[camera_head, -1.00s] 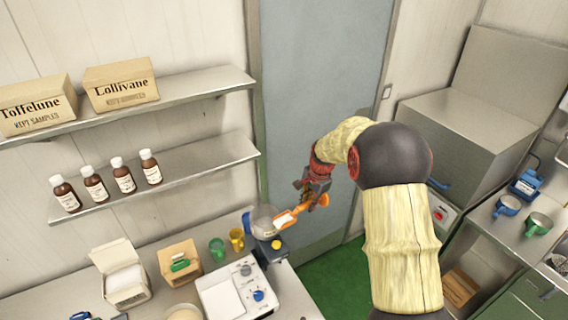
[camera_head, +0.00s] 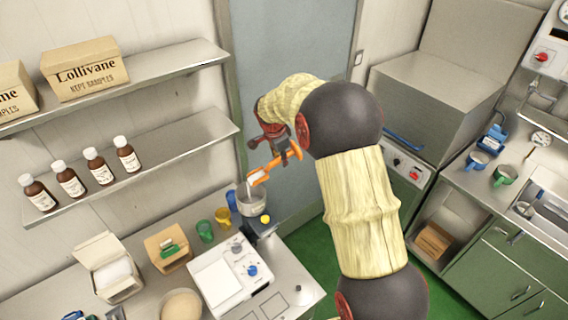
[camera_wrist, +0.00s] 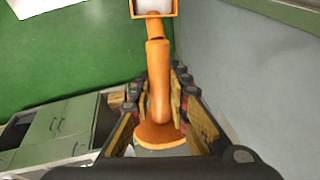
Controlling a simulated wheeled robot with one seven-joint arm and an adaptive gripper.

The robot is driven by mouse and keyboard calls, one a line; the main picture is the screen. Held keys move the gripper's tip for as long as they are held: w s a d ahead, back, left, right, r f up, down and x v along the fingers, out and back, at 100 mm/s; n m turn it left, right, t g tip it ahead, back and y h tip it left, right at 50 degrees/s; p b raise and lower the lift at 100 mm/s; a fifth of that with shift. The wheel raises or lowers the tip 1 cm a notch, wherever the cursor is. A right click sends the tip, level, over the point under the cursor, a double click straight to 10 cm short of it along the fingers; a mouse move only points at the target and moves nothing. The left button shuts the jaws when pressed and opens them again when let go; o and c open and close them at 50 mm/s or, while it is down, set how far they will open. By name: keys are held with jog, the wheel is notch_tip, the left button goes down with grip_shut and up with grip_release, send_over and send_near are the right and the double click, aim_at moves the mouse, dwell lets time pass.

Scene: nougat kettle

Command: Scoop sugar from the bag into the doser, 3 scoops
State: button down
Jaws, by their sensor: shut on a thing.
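My gripper (camera_head: 277,152) is shut on the handle of an orange scoop (camera_head: 262,174). In the wrist view the scoop's handle (camera_wrist: 157,85) lies between the fingers, and white sugar (camera_wrist: 153,6) shows in its pan at the top edge. In the head view the scoop slopes down to the left, its pan over the clear bowl of the doser (camera_head: 251,207). White shows at the pan's lower lip; I cannot tell how much is falling. An open carton with a white bag of sugar (camera_head: 110,274) stands on the counter at left.
A white machine with knobs (camera_head: 222,285) sits in front of the doser. Green (camera_head: 205,231) and yellow (camera_head: 222,216) cups stand left of it. A brown box with a green scoop (camera_head: 167,247) and a round bowl (camera_head: 182,305) are nearby. Shelves with bottles (camera_head: 98,165) hang behind.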

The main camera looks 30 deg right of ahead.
jog(key=shift+a+r+h+b, duration=0.4)
jog(key=shift+a+h+b, duration=0.45)
jog(key=shift+b, duration=1.05)
jog(key=a+r+n+h+b, duration=0.1)
jog(key=a+r+h+b, duration=0.5)
jog(key=b, duration=0.8)
jog(key=shift+s+a+r+t+h, duration=0.3)
jog(key=shift+a+t+h, duration=0.1)
jog(key=shift+a+h, duration=0.75)
notch_tip(320, 180, up, 5)
jog(key=y+p, duration=0.4)
jog(key=y, duration=0.2)
jog(key=m+g+y+p, duration=0.1)
jog(key=y+p, duration=0.4)
jog(key=y, duration=0.1)
jog(key=shift+w+y, duration=0.1)
jog(key=shift+y, duration=0.3)
jog(key=shift+f, duration=0.1)
